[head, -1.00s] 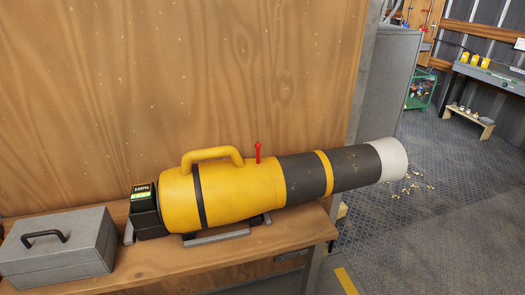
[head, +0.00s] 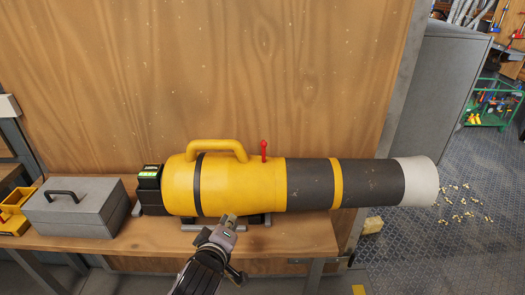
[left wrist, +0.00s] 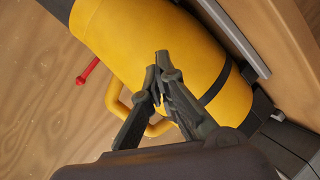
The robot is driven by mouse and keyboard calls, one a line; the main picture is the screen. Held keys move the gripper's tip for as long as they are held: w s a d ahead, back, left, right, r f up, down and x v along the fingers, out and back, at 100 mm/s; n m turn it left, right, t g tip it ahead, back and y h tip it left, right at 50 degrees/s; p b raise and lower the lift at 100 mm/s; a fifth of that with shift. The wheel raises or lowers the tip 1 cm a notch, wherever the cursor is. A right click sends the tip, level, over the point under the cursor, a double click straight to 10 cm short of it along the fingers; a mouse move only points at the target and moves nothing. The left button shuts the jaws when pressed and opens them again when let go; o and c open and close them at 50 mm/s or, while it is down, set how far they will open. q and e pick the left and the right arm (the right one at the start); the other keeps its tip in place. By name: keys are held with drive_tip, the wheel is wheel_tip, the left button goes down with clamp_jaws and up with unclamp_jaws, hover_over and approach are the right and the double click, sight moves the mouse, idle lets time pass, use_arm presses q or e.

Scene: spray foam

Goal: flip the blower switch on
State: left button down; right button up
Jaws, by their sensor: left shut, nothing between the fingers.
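The yellow blower (head: 240,183) lies on its side on a wooden bench, its dark nozzle (head: 370,183) and pale tip pointing right. Its red switch lever (head: 264,149) stands upright on top, right of the yellow handle (head: 217,146). The lever also shows at the left of the left wrist view (left wrist: 88,70). My left gripper (head: 229,222) is in front of the blower's lower body, below and to the left of the lever. Its fingers (left wrist: 160,65) are shut and empty, with the yellow body behind them. My right gripper is not in view.
A grey toolbox (head: 75,206) stands on the bench left of the blower, with yellow bins (head: 14,205) beyond it. A wooden panel (head: 330,80) rises behind. The wooden bench (head: 110,245) has clear room along its front.

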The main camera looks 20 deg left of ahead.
sight(263, 153)
use_arm(q)
drive_tip(key=w+d+r+n+t, duration=0.1)
drive_tip(key=w+r+n+t, duration=0.3)
drive_tip(key=r, duration=0.6)
drive_tip(key=shift+w+d+r+n+t, duration=0.35)
drive_tip(key=shift+w+n, duration=0.45)
drive_tip(key=shift+w, duration=0.35)
drive_tip(key=w+p, duration=0.1)
drive_tip(key=w, duration=0.2)
drive_tip(key=w+p, duration=0.1)
drive_tip(key=w, duration=0.2)
drive_tip(key=w+p, duration=0.1)
drive_tip(key=w, duration=0.1)
drive_tip(key=shift+w+a, duration=0.35)
drive_tip(key=shift+w, duration=0.05)
drive_tip(key=shift+w+f, duration=0.1)
drive_tip(key=shift+w, duration=0.5)
drive_tip(key=shift+w+d+r+m, duration=0.15)
drive_tip(key=shift+d+m, duration=0.1)
drive_tip(key=shift+m, duration=0.25)
drive_tip(key=shift+s+d+r+m, duration=0.1)
drive_tip(key=shift+d+r+m, duration=0.1)
drive_tip(key=shift+m, duration=0.3)
